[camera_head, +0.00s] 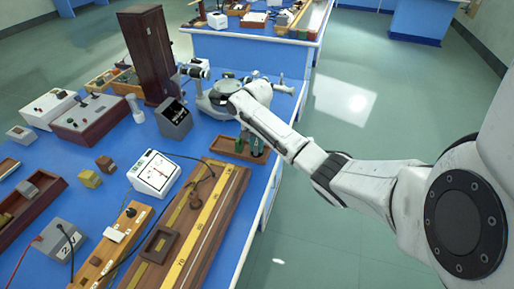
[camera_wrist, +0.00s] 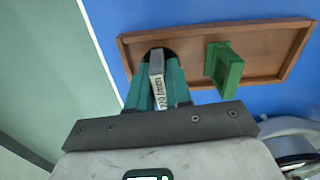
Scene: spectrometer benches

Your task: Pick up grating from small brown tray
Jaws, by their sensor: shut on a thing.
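The small brown tray (camera_wrist: 296,45) is a shallow wooden rectangle on the blue bench. It also shows in the head view (camera_head: 219,147), partly under my gripper. In the wrist view, my gripper (camera_wrist: 156,62) has its teal fingers over the tray's left end. They are shut on the grating (camera_wrist: 157,92), a thin grey piece with a white label ending in "/mm". I cannot tell whether the grating still touches the tray floor. A green holder (camera_wrist: 231,69) stands in the tray, right of the fingers and apart from them. In the head view, my gripper (camera_head: 254,150) hides the grating.
The round grey spectrometer (camera_head: 212,101) stands just behind the tray. A white meter (camera_head: 154,173) is left of it, and a long wooden bench with a yellow scale (camera_head: 201,228) lies in front. The blue bench edge (camera_head: 268,195) is close on the right, with open floor beyond.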

